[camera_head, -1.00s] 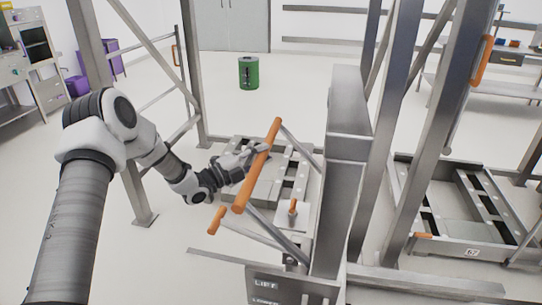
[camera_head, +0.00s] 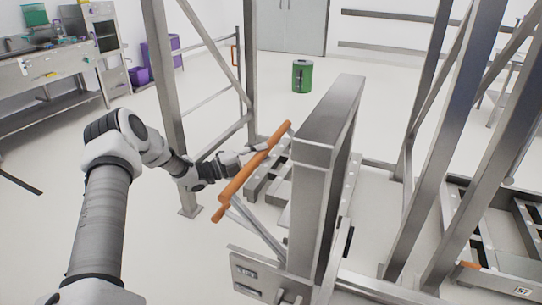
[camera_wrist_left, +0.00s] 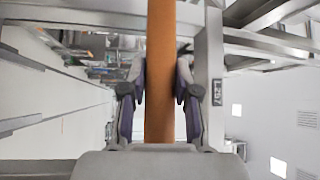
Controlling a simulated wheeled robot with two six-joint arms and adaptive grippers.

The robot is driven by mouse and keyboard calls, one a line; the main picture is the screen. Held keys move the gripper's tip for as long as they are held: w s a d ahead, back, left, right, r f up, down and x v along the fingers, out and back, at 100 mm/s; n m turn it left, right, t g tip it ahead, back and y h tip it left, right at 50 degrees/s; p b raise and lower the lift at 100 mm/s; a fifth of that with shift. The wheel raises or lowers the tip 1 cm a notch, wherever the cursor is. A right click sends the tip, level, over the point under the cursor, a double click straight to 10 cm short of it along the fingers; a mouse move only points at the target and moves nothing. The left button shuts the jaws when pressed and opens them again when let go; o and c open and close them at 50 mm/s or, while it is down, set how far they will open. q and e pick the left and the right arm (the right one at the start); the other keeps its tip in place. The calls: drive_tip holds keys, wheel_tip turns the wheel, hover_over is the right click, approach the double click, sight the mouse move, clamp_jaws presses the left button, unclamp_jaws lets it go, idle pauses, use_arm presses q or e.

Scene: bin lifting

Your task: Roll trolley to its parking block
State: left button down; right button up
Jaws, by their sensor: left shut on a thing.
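An orange handle bar (camera_head: 238,182) slants across the middle of the head view. It joins by grey struts to a grey metal trolley frame with a tall, thick upright (camera_head: 321,140). My left gripper (camera_head: 256,157) is shut on the bar. In the left wrist view the orange bar (camera_wrist_left: 160,70) runs between the two fingers (camera_wrist_left: 160,98). Part of the low slotted metal base (camera_head: 267,180) shows behind the bar, and the upright hides some of it. I cannot pick out the parking block. My right gripper is not in view.
Tall grey frame posts stand left (camera_head: 167,100) and right (camera_head: 462,130) of the trolley. A green bin (camera_head: 302,77) stands on the pale floor behind. A bench (camera_head: 50,68) and purple containers (camera_head: 160,55) are at the left. Open floor lies between bench and posts.

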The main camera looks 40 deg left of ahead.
use_arm(q)
drive_tip(key=shift+d, duration=0.25)
drive_tip(key=shift+w+d, duration=0.15)
drive_tip(key=shift+d, duration=0.15)
drive_tip(key=c, duration=0.8)
unclamp_jaws()
drive_tip(key=shift+c, duration=0.2)
drive_tip(key=shift+a, duration=0.15)
drive_tip(key=shift+s+a, duration=0.2)
drive_tip(key=shift+s, duration=0.05)
drive_tip(key=v, duration=1.1)
drive_tip(key=shift+s+a, duration=0.1)
drive_tip(key=shift+s, duration=0.05)
